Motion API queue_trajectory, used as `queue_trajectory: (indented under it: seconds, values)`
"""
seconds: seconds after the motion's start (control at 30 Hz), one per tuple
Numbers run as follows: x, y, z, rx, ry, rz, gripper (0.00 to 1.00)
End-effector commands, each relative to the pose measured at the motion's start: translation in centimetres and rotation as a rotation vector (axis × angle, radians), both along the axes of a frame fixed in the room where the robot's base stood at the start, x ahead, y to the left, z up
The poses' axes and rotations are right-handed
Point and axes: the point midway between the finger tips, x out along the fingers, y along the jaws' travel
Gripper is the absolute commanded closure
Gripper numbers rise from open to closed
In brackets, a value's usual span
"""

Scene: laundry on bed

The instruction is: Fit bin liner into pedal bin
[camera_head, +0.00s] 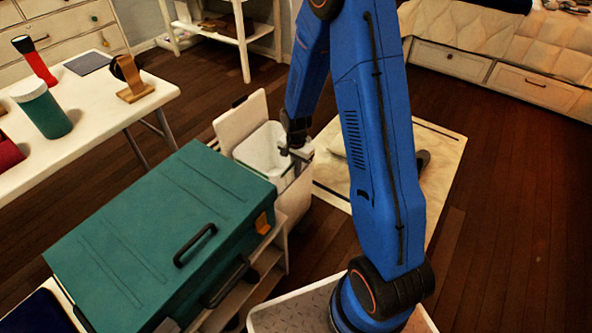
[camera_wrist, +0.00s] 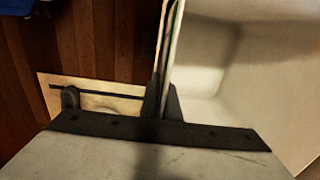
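The pedal bin (camera_head: 302,188) stands on the floor past the green case, its pale lid (camera_head: 240,119) raised. A white bin liner (camera_head: 262,150) lines its opening; its pale inside fills the right of the wrist view (camera_wrist: 215,60). My gripper (camera_head: 297,152) is at the bin's right rim, pointing down. In the wrist view, my gripper's fingers (camera_wrist: 164,100) are close together on either side of a thin upright edge with a green line. They appear shut on the liner's edge at the rim. I cannot tell how much of the bin wall is between them.
A green case (camera_head: 150,235) on a low shelf stands just in front of the bin. A white table (camera_head: 110,95) with a green-and-white cup (camera_head: 42,110) is at left. A pale mat (camera_head: 440,150) lies right of the bin. The wooden floor (camera_head: 510,200) at right is clear.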

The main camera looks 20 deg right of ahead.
Motion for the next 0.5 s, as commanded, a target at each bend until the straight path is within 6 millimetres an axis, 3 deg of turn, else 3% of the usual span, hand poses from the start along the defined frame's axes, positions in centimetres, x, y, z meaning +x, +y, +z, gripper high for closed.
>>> queue_trajectory:
  seconds: [0.03,0.13,0.5]
  values:
    - [-0.01,0.00,-0.13,0.000,0.000,0.000,1.00]
    - [-0.01,-0.01,-0.08,0.000,0.000,0.000,0.76]
    - [0.01,0.00,0.25,0.000,0.000,0.000,0.76]
